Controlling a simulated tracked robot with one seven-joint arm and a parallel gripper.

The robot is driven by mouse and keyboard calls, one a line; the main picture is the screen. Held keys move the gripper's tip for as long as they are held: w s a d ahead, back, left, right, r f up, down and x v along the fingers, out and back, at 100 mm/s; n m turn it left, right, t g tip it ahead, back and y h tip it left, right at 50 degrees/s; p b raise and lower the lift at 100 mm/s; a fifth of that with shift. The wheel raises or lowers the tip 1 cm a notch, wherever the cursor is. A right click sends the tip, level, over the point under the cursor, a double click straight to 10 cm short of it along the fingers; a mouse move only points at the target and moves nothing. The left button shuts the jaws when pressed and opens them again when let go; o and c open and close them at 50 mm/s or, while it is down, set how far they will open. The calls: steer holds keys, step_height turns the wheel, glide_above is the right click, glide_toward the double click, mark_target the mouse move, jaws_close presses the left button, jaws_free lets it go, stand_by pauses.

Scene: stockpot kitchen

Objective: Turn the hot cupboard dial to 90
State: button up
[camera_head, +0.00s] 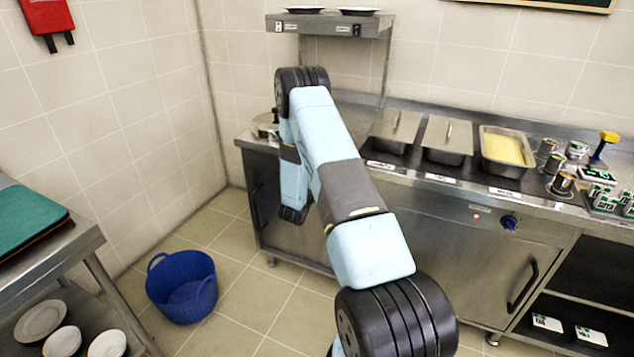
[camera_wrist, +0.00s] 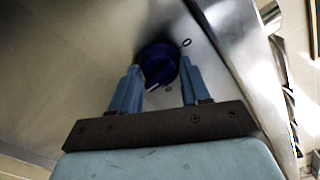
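The hot cupboard dial (camera_head: 509,222) is a dark blue round knob on the steel front, right of a small red light. In the wrist view a blue dial (camera_wrist: 158,64) shows between and beyond the fingertips, with a pale line on its face and a ring-shaped mark up and right of it. My gripper (camera_wrist: 158,80) is open, its two blue fingers apart on either side of the dial in the picture. I cannot tell whether they touch it; the dial's number is unreadable. In the head view my arm hides the gripper, and nothing covers the dial.
The steel counter (camera_head: 400,178) above the cupboard bears lidded pans, a yellow-filled pan (camera_head: 508,148) and several small devices. The cupboard door handle (camera_head: 522,287) sticks out below the dial. A blue tub (camera_head: 182,287) stands on the floor at left, beside a steel table (camera_head: 45,255).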

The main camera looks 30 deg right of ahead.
steer(key=o, duration=0.4)
steer(key=shift+w, duration=0.1)
steer(key=shift+a, duration=0.15)
steer(key=v, duration=1.3)
steer(key=shift+s+a, duration=0.2)
steer(key=shift+s, duration=0.05)
